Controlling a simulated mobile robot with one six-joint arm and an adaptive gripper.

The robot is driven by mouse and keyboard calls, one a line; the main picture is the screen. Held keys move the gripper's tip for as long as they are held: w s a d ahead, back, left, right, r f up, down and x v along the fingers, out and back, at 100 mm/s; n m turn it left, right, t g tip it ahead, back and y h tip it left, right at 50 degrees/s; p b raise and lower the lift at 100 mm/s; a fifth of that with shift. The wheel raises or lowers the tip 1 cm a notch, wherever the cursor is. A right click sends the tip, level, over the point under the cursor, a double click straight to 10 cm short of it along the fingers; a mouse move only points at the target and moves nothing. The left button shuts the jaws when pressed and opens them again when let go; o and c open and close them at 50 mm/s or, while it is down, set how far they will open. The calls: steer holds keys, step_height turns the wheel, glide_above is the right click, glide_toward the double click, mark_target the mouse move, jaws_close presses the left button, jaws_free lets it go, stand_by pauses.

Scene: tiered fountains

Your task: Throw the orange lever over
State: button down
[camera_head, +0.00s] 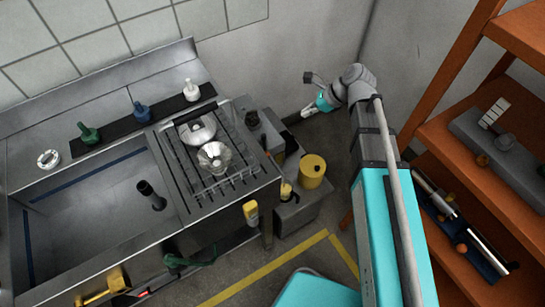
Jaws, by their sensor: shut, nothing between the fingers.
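My gripper (308,110) is near the upper middle, left of my arm's grey wrist, over the floor by the back wall. Its fingers are shut and hold nothing. I cannot tell for sure which part is the orange lever. Lower down, another orange part (461,248) is on a dark blue unit with pale bars. Both are small, and their lever positions cannot be read. My gripper is well apart from both.
An orange shelf rack (445,130) stands at right. A steel sink counter (95,185) with green, blue and white taps fills the left. Yellow lines (270,268) mark the floor.

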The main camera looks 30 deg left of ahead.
step_height(320, 180, down, 18)
steer(key=b, duration=1.7)
